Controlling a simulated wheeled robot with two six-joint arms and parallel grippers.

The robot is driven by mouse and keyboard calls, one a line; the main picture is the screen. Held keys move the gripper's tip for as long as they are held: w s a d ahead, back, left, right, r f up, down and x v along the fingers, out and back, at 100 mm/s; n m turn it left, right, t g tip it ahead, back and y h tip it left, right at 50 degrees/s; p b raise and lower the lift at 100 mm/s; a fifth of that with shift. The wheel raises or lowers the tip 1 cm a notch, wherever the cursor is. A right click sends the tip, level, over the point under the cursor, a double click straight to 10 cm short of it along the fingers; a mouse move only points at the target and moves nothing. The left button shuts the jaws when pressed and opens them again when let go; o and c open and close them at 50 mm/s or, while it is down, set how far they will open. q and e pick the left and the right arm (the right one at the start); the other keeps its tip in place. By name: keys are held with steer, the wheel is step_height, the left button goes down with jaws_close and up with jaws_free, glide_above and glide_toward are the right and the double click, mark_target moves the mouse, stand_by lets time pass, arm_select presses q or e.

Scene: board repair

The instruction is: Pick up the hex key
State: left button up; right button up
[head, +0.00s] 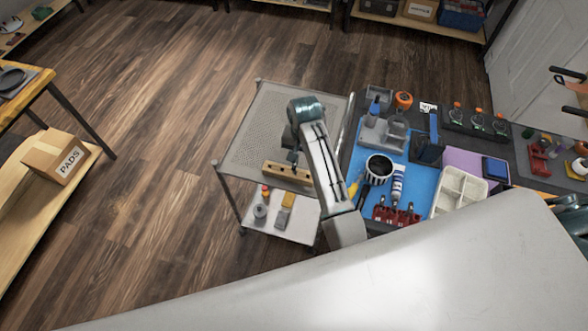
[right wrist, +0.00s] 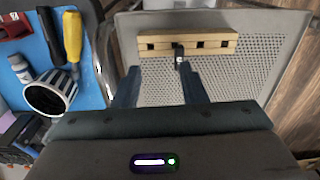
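A wooden block (right wrist: 213,42) with a row of dark square holes lies on the perforated top of a grey cart. It also shows in the head view (head: 286,172). A small dark upright piece (right wrist: 179,54), which looks like the hex key, stands at the block's near side. In the head view I cannot make it out. My right gripper (right wrist: 160,85) is open, its two fingers pointing toward the block. The dark piece lies just beyond the fingertips, nearer the right finger, with nothing visibly gripped. My left gripper is not in view.
Beside the cart is a workbench with a blue mat (head: 362,157), a striped cup (head: 380,170), a yellow-handled screwdriver (right wrist: 72,35) and a white divided tray (head: 459,190). Several small items stand on the cart's lower shelf (head: 297,222). The perforated cart top (head: 262,125) is otherwise largely clear.

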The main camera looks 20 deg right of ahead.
mark_target(295, 165)
steer(key=shift+w+a+r, duration=0.8)
steer(key=shift+w+r, duration=0.2)
steer(key=shift+r, duration=0.05)
steer(key=shift+f, duration=0.25)
step_height(295, 165, down, 4)
steer(key=shift+f+p, duration=0.25)
steer(key=shift+p, duration=0.55)
steer(key=shift+w+f+p, duration=0.15)
steer(key=shift+f+p, duration=0.45)
steer(key=shift+f, duration=0.25)
steer(key=f+p, duration=0.1)
steer(key=f, duration=0.2)
steer(key=shift+w, duration=0.2)
steer(key=shift+f, duration=0.45)
jaws_close()
